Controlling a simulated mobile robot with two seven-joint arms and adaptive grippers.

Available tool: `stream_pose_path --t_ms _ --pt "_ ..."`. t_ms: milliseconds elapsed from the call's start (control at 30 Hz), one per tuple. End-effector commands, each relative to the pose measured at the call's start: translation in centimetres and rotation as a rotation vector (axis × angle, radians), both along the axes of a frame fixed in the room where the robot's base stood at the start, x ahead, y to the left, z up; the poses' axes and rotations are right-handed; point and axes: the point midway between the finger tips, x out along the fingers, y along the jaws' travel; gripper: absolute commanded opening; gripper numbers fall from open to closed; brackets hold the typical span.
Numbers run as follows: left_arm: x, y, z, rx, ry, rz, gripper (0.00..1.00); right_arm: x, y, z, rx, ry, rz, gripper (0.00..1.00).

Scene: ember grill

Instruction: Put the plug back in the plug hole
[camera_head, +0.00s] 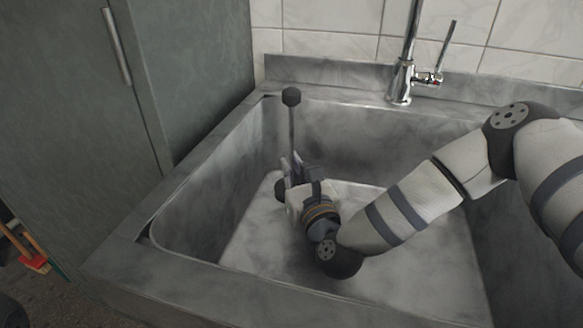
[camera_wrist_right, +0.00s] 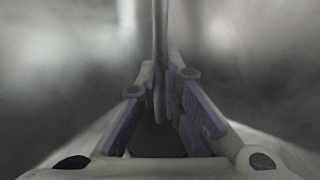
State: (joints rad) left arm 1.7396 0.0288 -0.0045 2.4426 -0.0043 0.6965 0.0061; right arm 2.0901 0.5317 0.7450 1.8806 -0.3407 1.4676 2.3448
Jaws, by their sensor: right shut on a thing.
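The plug (camera_head: 291,120) is a thin upright grey rod with a dark round knob on top, inside the grey stone sink near its back left corner. My right gripper (camera_head: 291,166) reaches down into the sink and is shut on the rod, below the knob. In the right wrist view the plug's rod (camera_wrist_right: 160,45) runs up between the purple-lined fingers of my right gripper (camera_wrist_right: 163,85). A dark patch shows low between the fingers; I cannot tell whether it is the plug's foot or the hole. The plug hole is not clearly seen. My left gripper is out of view.
The sink (camera_head: 190,280) has high walls around the gripper and rod. A chrome tap (camera_head: 402,80) stands on its back rim, before white tiles. A grey-green cabinet (camera_head: 70,110) stands close on the left. The sink floor right of my forearm looks bare.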

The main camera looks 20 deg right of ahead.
Motion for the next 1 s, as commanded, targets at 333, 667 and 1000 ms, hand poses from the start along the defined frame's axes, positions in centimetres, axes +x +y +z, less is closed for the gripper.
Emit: stream_pose_path --t_ms 333,667,1000 --pt "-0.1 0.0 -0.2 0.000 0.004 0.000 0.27 0.0 0.0 -0.3 0.000 0.001 0.000 0.27" --pt "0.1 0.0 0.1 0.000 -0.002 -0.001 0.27 -1.4 0.0 0.0 0.002 0.003 0.001 0.27" --pt "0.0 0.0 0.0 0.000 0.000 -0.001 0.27 -7.3 0.0 0.0 0.000 0.002 0.000 0.27"
